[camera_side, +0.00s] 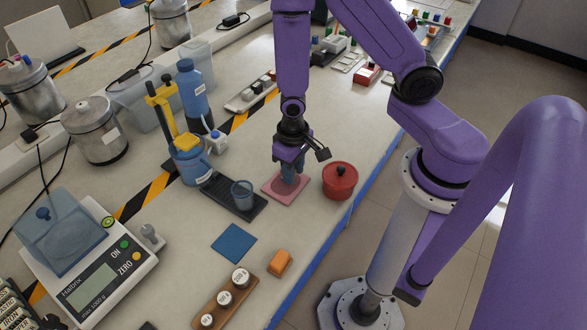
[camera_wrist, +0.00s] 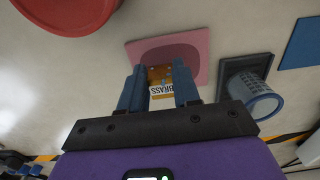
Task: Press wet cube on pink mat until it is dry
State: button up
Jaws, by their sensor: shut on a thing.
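My gripper (camera_side: 289,178) is over the pink mat (camera_side: 284,198), pointing down. In the wrist view its two blue fingers (camera_wrist: 159,84) are shut on a brass-coloured cube (camera_wrist: 160,75) with a white label reading BRASS. The pink mat (camera_wrist: 203,66) shows just beyond the cube and carries a large darker patch, like a damp mark. The fingers hide the cube in the side view. I cannot tell whether the cube's underside touches the mat, or how wet it is.
A red lidded pot (camera_side: 340,182) stands close right of the mat. A blue mesh cup (camera_side: 242,195) stands on a dark tray (camera_side: 216,185) to the left. A blue mat (camera_side: 234,243), an orange block (camera_side: 280,263) and a wooden weight rack (camera_side: 226,302) lie nearer the front.

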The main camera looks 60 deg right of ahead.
jog(key=shift+f, duration=0.75)
dwell(1.5)
jog(key=shift+r, duration=0.15)
jog(key=shift+d+r, duration=0.3)
jog(key=shift+r, duration=0.25)
jog(key=shift+r, duration=0.1)
jog(key=shift+r, duration=2.45)
